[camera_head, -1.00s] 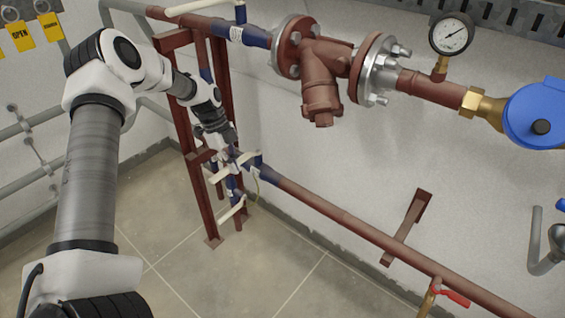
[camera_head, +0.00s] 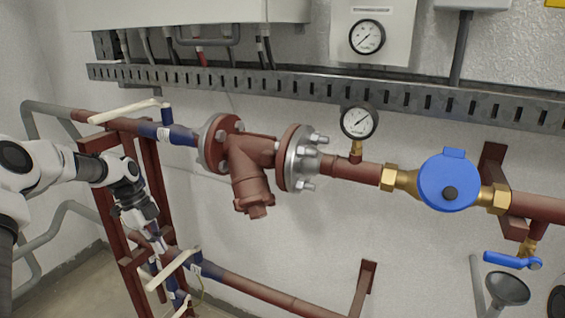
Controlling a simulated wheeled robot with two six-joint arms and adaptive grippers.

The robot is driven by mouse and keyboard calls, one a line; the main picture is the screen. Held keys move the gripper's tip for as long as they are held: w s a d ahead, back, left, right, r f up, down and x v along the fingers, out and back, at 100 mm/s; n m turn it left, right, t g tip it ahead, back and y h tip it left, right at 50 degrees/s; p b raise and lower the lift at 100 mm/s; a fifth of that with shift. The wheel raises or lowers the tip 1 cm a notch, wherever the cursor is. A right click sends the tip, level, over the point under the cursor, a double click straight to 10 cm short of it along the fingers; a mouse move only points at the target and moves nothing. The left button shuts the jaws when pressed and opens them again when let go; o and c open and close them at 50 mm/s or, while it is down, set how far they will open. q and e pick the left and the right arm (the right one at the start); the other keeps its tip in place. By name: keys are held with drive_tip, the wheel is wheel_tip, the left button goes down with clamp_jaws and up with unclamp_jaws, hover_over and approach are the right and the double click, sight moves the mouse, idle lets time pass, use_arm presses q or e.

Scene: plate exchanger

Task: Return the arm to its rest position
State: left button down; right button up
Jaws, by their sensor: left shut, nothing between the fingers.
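My left arm comes in from the left edge, white with dark joints. My left gripper (camera_head: 157,240) points down and to the right, shut and empty. It is in front of the dark red pipe stand (camera_head: 151,170), close to the blue lower pipe section and its cream-handled valve (camera_head: 170,270). I cannot tell whether the fingertips touch anything there. My right gripper is out of view.
The upper red pipe carries a flanged strainer (camera_head: 250,170), a small gauge (camera_head: 359,122) and a blue meter (camera_head: 448,181). Another cream valve handle (camera_head: 128,111) is above the gripper. A slotted metal rail (camera_head: 330,92) runs along the wall. A grey funnel (camera_head: 507,288) is at lower right.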

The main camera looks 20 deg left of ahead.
use_arm(q)
drive_tip(key=shift+d, duration=0.1)
drive_tip(key=s+d+f+n+y, duration=0.1)
drive_tip(key=s+d+f+n, duration=0.35)
drive_tip(key=d+f, duration=0.6)
drive_tip(key=s+d+f+n+y, duration=0.1)
drive_tip(key=s+d+f+n, duration=0.3)
drive_tip(key=d+f, duration=0.65)
drive_tip(key=s+d+f+n+y, duration=0.15)
drive_tip(key=s+d+n, duration=0.3)
drive_tip(key=s, duration=0.55)
drive_tip(key=s+d+f+n, duration=0.25)
drive_tip(key=s+n, duration=0.25)
drive_tip(key=s, duration=0.5)
wheel_tip(320, 180, up, 12)
drive_tip(key=w+p, duration=0.1)
drive_tip(key=p, duration=1.1)
drive_tip(key=shift+p, duration=0.35)
